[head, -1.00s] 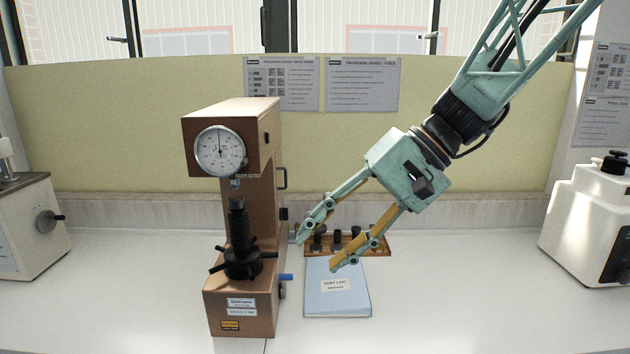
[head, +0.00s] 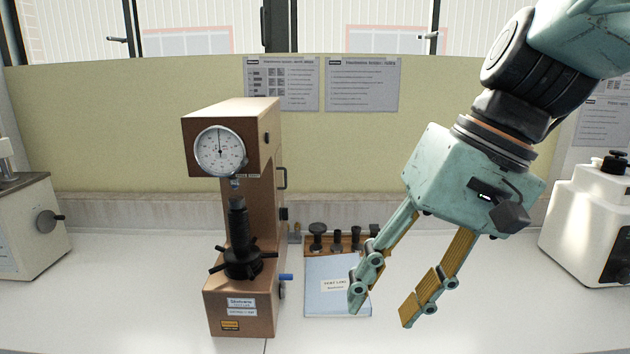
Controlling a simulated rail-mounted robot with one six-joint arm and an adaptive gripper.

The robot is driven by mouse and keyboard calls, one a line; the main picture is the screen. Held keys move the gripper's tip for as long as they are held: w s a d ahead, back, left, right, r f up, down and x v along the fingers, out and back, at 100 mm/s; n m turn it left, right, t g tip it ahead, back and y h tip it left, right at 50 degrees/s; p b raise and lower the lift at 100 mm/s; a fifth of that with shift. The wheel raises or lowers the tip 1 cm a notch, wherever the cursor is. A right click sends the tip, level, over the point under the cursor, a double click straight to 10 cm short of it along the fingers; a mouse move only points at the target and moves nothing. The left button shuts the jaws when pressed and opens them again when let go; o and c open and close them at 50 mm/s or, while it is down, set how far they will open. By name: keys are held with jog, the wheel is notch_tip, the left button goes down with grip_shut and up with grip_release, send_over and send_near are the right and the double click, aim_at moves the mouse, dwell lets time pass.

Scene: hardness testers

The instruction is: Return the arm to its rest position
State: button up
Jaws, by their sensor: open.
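My gripper (head: 382,310) is open and empty. It hangs tilted, fingers pointing down and left, in front of the right part of a light blue booklet (head: 325,280). The arm comes in from the upper right. The brown hardness tester (head: 262,205), with a round dial (head: 220,151) and a black spindle (head: 240,240), stands to the left of my gripper, clear of it. No object is between the fingers.
A wooden rack (head: 318,249) with several dark pieces stands behind the booklet, partly hidden by my gripper. A white machine (head: 590,220) stands at the right and another cream machine (head: 28,230) at the left. The bench (head: 130,290) left of the tester is bare.

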jog(key=s+d+t+h, duration=0.3)
jog(key=s+d+h, duration=0.1)
jog(key=s+d, duration=0.7)
jog(key=shift+s+f, duration=0.35)
jog(key=shift+s, duration=0.25)
